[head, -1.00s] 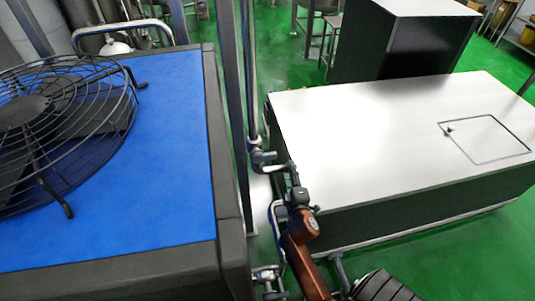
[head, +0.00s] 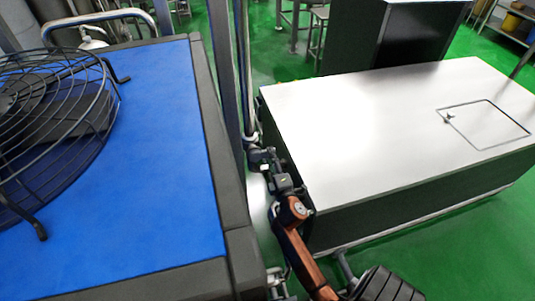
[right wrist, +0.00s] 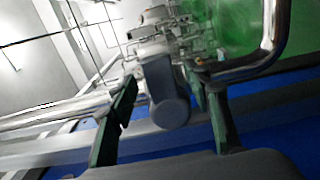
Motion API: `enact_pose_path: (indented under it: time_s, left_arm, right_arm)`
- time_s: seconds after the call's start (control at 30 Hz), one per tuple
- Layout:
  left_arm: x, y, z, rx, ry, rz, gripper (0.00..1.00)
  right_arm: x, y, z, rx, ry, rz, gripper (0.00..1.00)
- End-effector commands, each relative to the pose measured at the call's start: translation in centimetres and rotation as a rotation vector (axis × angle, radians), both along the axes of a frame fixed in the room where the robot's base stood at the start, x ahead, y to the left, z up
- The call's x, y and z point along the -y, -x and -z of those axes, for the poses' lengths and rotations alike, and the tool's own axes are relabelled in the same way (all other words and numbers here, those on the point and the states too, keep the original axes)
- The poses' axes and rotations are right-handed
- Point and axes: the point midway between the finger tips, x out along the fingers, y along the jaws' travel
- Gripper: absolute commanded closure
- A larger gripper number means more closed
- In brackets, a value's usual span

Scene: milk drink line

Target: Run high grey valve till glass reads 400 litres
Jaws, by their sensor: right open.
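My right gripper (head: 278,174) is at the end of my brown arm, beside a vertical metal pipe (head: 247,90) with grey fittings at its lower end. In the right wrist view, my right gripper (right wrist: 171,90) is open. Its two dark green fingers stand on either side of a rounded grey handle (right wrist: 168,98), which looks like the valve's. I cannot tell whether the fingers touch it. In the head view the handle is hidden or too small to make out. I can make out no level glass or reading. My left gripper is not in view.
A blue-topped machine (head: 165,180) with a black wire fan guard (head: 60,120) stands close on the left. A large white-topped cabinet (head: 370,130) stands on the right. A narrow gap lies between them. A bent shiny pipe (right wrist: 272,45) runs close to the right finger.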

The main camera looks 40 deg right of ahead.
Motion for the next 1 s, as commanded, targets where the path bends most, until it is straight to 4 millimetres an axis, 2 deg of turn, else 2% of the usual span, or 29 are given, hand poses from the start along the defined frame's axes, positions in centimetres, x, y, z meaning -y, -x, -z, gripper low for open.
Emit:
enact_pose_path:
  time_s: [0.2, 0.57, 1.0]
  left_arm:
    - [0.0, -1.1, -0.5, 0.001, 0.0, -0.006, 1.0]
    - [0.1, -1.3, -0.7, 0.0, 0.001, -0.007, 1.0]
    - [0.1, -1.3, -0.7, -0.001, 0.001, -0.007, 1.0]
  right_arm:
    - [1.1, -2.4, 0.1, 0.0, 0.0, -0.002, 0.55]
    - [1.4, -2.8, 0.0, 0.0, -0.001, -0.001, 0.55]
    - [1.4, -2.8, 0.0, 0.0, -0.001, -0.002, 0.85]
